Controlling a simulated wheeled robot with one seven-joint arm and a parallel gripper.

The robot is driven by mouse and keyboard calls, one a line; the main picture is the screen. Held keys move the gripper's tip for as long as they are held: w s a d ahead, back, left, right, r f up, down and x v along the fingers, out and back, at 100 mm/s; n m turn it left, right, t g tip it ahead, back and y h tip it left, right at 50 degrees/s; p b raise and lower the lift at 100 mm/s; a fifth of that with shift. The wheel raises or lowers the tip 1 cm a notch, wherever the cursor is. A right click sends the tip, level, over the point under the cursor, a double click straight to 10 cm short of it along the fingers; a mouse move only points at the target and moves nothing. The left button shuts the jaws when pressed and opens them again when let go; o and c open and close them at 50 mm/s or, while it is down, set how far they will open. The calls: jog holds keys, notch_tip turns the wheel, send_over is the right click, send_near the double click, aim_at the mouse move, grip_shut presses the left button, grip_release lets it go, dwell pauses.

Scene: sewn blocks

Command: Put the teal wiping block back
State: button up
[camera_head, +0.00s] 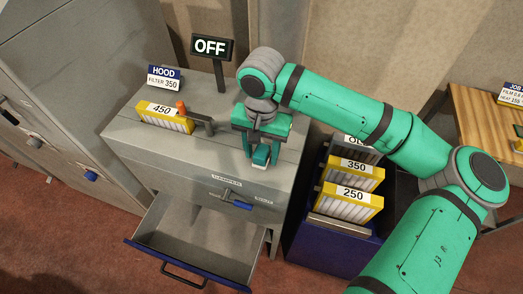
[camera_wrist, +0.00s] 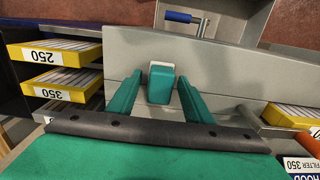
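The teal wiping block (camera_wrist: 161,85), with a pale face, sits between the two teal fingers of my gripper (camera_wrist: 160,92) in the wrist view. In the head view my gripper (camera_head: 261,152) points down at the right part of the grey cabinet top, near its front edge. I cannot tell whether the block touches the cabinet (camera_head: 150,155). The drawer (camera_head: 205,238) in the cabinet front is pulled out and looks empty.
A yellow 450 filter (camera_head: 165,117) lies on the cabinet top beside an orange-tipped lever (camera_head: 182,108). An OFF sign (camera_head: 212,47) and a HOOD card (camera_head: 164,78) stand behind. A dark blue bin (camera_head: 325,248) at right holds yellow filters marked 350 (camera_head: 354,172) and 250 (camera_head: 350,197).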

aim_at(261, 152)
notch_tip(261, 152, up, 12)
jog(key=shift+r, duration=0.15)
dwell(0.5)
dwell(0.4)
